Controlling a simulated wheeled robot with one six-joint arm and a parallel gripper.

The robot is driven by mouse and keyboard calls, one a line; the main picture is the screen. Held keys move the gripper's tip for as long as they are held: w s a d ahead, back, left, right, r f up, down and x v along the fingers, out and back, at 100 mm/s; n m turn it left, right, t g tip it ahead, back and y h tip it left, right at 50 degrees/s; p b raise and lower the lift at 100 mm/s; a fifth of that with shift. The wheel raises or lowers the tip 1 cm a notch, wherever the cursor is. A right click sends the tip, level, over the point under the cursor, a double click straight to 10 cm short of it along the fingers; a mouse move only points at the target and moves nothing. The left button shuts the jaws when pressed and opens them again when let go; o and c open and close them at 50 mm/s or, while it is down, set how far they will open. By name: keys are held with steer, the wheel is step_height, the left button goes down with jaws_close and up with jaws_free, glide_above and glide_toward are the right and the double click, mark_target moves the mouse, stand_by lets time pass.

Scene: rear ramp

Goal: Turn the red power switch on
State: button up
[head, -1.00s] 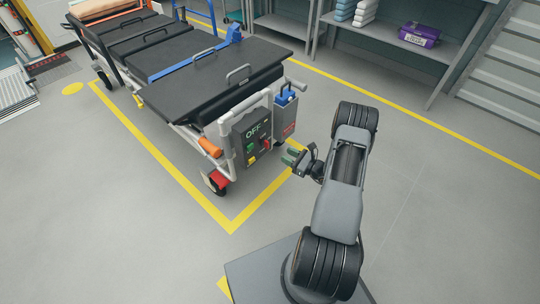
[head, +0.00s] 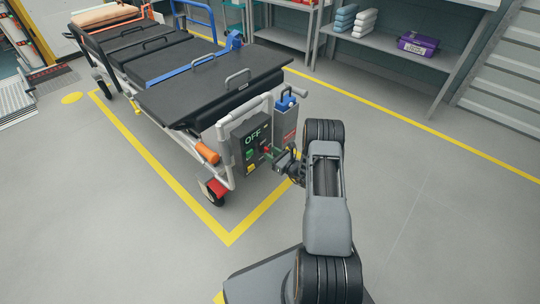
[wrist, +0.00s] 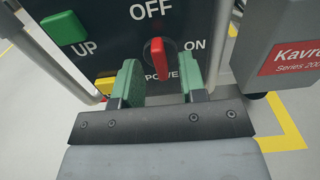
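The red power switch (wrist: 158,58) is a small lever on a dark control panel (wrist: 100,30), pointing up toward OFF, with ON to its upper right. The panel (head: 243,143) is on the end of the wheeled stretcher (head: 203,97). My gripper (wrist: 161,66) is open, its two green fingers on the left and right of the switch, with gaps on both sides. In the head view my gripper (head: 270,152) is close in front of the panel. I cannot tell how deep the fingers reach around the lever.
A green UP button (wrist: 63,27) and a yellow button (wrist: 105,85) are left of the switch. A grey box with a red Kavro label (wrist: 297,55) stands out at the right. A shelf (head: 395,48) is behind; the floor at right is clear.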

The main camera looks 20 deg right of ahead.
steer(key=shift+w+a, duration=0.3)
steer(key=shift+w, duration=0.35)
jaws_close()
